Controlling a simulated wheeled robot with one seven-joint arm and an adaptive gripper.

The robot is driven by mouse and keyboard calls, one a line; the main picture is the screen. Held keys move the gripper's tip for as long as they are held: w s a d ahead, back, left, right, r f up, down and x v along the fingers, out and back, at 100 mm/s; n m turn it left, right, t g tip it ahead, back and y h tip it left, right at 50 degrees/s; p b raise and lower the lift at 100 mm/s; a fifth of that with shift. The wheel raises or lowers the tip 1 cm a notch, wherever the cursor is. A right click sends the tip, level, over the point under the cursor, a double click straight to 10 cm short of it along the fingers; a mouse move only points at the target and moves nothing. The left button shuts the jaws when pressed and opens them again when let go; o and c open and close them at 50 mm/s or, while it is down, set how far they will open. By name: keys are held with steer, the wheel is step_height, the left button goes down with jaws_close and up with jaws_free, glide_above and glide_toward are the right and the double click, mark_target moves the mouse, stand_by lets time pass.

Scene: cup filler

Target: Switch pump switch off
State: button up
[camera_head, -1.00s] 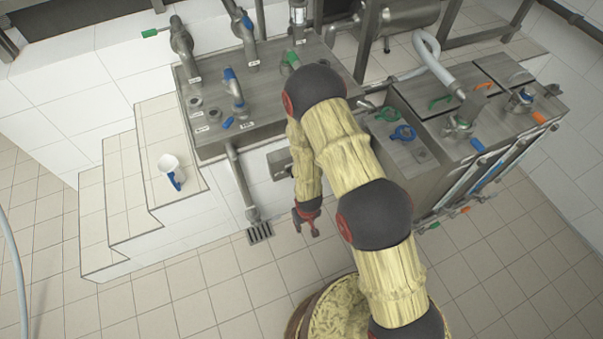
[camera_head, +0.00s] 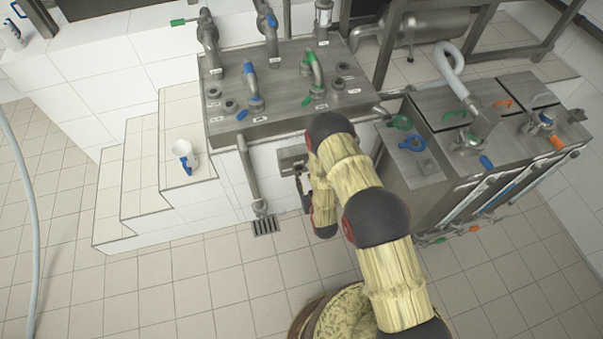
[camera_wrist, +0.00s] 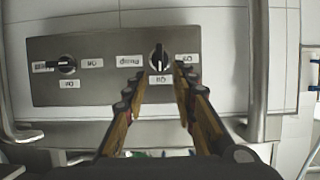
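A grey switch panel (camera_wrist: 110,88) fills the upper middle of the wrist view, with its labels upside down. The pump switch (camera_wrist: 160,58) is a black knob beside the label reading "Pump"; its handle stands upright in the picture. A second black knob (camera_wrist: 67,64) is at the left with its handle lying sideways. My gripper (camera_wrist: 161,72) is open, its two fingertips either side of the pump switch's lower part. I cannot tell whether they touch it. In the head view, the panel box (camera_head: 291,157) is partly hidden by my arm, and my gripper (camera_head: 300,188) is just below it.
The metal counter (camera_head: 345,110) with pipes and valves stands above the panel. A tank unit (camera_head: 440,175) with green, blue and orange handles is to the right. A white jug (camera_head: 184,150) with a blue handle is on the tiled steps at left. Floor in front is open.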

mark_target(300, 172)
steer(key=b+x, duration=0.1)
steer(key=x, duration=0.5)
steer(key=shift+c, duration=1.1)
steer(key=c, duration=0.4)
jaws_close()
